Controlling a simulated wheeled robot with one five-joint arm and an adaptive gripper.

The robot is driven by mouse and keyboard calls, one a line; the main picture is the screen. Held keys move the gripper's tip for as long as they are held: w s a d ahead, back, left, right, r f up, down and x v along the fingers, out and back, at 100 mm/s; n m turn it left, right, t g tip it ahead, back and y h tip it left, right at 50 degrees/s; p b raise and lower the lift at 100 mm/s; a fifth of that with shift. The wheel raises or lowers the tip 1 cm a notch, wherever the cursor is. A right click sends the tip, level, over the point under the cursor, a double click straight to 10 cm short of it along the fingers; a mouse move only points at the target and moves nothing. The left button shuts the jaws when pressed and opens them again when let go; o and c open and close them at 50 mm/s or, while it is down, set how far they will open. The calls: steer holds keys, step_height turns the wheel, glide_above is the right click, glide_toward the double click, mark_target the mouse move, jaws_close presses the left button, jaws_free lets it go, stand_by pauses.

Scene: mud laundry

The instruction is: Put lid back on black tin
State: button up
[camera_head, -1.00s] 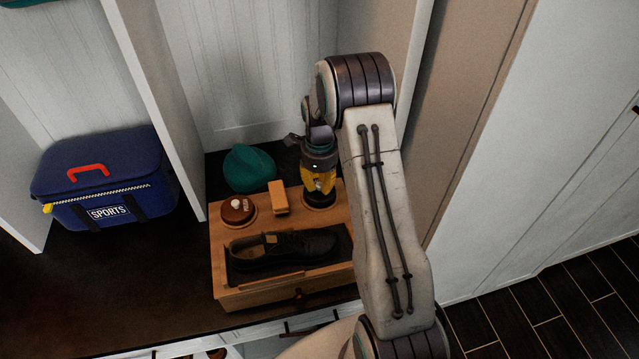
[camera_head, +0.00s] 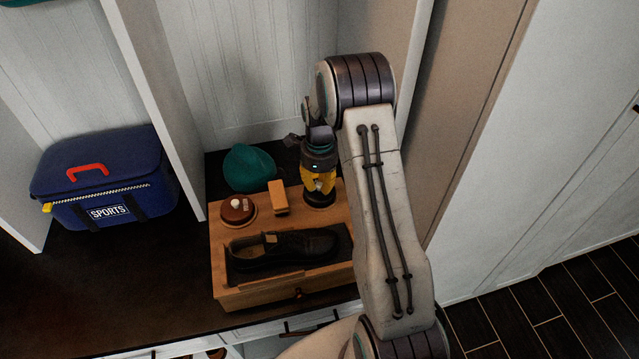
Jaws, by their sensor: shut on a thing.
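The black tin (camera_head: 319,205) sits in the back right corner of the wooden shoe-care box. My gripper (camera_head: 318,188) points straight down over it, with yellow fingers shut on the lid (camera_head: 320,195). A small pale patch, perhaps the lid's knob, shows between the fingers. The lid is at the tin's top and looks level. I cannot tell whether it is fully seated or slightly above the rim, as the fingers hide part of it.
The wooden box (camera_head: 262,300) also holds a brown tin (camera_head: 237,209), a wooden brush (camera_head: 278,197) and a black shoe (camera_head: 284,249). A teal hat (camera_head: 249,168) lies behind it. A blue sports bag (camera_head: 105,180) stands left, past a divider (camera_head: 160,110). A side wall is close right.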

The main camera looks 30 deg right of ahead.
stand_by(0.8)
steer(key=o, duration=1.5)
steer(key=shift+c, duration=0.2)
steer(key=shift+r+p, duration=2.5)
steer(key=shift+r, duration=1)
jaws_close()
steer(key=shift+f+b, duration=2.25)
steer(key=shift+f, duration=0.85)
